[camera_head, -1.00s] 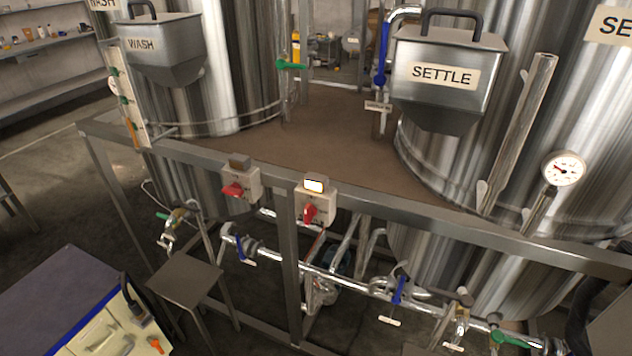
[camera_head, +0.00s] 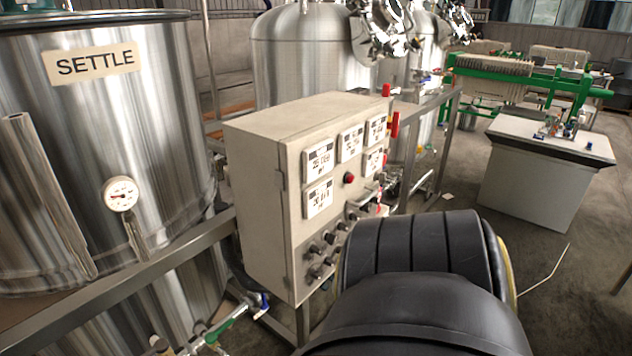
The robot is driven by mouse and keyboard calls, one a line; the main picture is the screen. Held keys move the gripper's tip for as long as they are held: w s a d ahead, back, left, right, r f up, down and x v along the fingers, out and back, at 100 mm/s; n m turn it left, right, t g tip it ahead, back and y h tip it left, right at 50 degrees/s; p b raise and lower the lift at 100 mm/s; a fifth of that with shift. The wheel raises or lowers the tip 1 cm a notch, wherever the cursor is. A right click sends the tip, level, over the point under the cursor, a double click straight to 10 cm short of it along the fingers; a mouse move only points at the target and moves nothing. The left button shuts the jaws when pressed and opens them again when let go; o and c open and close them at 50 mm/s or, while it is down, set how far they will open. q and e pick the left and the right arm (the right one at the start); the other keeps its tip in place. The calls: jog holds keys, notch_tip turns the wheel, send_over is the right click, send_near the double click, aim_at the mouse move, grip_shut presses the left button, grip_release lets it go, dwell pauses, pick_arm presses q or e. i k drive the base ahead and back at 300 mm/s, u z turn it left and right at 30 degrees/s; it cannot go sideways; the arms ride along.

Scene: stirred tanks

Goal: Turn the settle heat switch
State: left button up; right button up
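The settle tank (camera_head: 135,150) stands at the left, a tall steel vessel with a SETTLE label (camera_head: 94,64) and a round dial gauge (camera_head: 122,194) on its side. A beige control cabinet (camera_head: 262,185) stands to the right of it. Its front carries several square meters, a red button (camera_head: 349,178) and several dark knobs (camera_head: 322,248); their labels are too small to read, so I cannot tell whether one is the settle heat switch. A black rounded part of my arm covers the lower middle. Neither gripper shows.
A steel rail (camera_head: 130,282) runs in front of the settle tank to the cabinet. A green-handled valve (camera_head: 225,325) sits low at the left. A white bench (camera_head: 535,172) and a green-framed press (camera_head: 520,80) stand at the back right. Open floor lies at the right.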

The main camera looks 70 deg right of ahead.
aim_at(327, 262)
jog(key=z, duration=2.55)
